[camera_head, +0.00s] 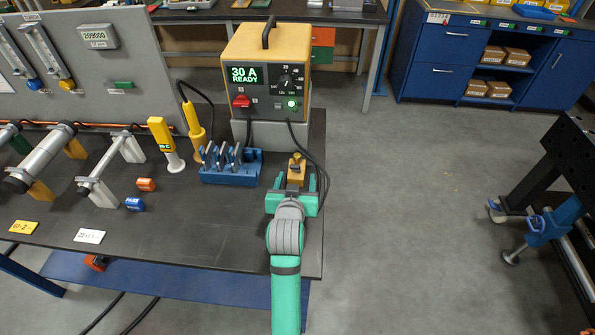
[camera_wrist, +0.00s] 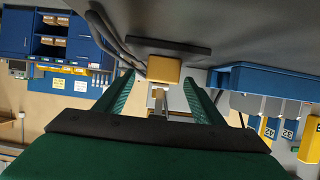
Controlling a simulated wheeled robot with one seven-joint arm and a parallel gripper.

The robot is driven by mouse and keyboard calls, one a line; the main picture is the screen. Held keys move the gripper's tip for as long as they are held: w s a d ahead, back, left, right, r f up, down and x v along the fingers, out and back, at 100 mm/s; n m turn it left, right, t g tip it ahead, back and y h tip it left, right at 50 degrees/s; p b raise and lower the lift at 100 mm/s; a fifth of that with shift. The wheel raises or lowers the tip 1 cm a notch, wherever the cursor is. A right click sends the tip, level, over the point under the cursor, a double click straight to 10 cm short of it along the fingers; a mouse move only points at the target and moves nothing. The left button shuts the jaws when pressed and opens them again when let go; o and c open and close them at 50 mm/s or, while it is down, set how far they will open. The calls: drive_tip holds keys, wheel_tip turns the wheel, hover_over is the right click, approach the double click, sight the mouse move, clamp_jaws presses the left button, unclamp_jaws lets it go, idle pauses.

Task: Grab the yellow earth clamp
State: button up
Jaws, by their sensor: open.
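The yellow earth clamp (camera_head: 297,168) stands near the right edge of the dark bench, in front of the orange welding power source (camera_head: 267,62). A dark cable runs beside it. My gripper (camera_head: 293,190) is open, low over the bench on the near side of the clamp, pointing at it. In the wrist view, which looks upside down, the yellow block of the clamp (camera_wrist: 163,69) lies just beyond and between the two green fingertips of my gripper (camera_wrist: 158,84). A small pale part of the clamp shows between the fingers. I cannot tell whether either finger touches it.
A blue rack (camera_head: 231,167) with grey tools stands close left of my gripper, also in the wrist view (camera_wrist: 270,84). A yellow torch (camera_head: 194,130) and a yellow-and-white tool (camera_head: 165,143) stand farther left. The bench's right edge is close; grey floor lies beyond.

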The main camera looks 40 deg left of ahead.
sight(296, 174)
drive_tip(key=shift+r+x, duration=0.1)
drive_tip(key=shift+x, duration=1.3)
drive_tip(key=shift+r+x, duration=0.15)
drive_tip(key=shift+x, duration=1.25)
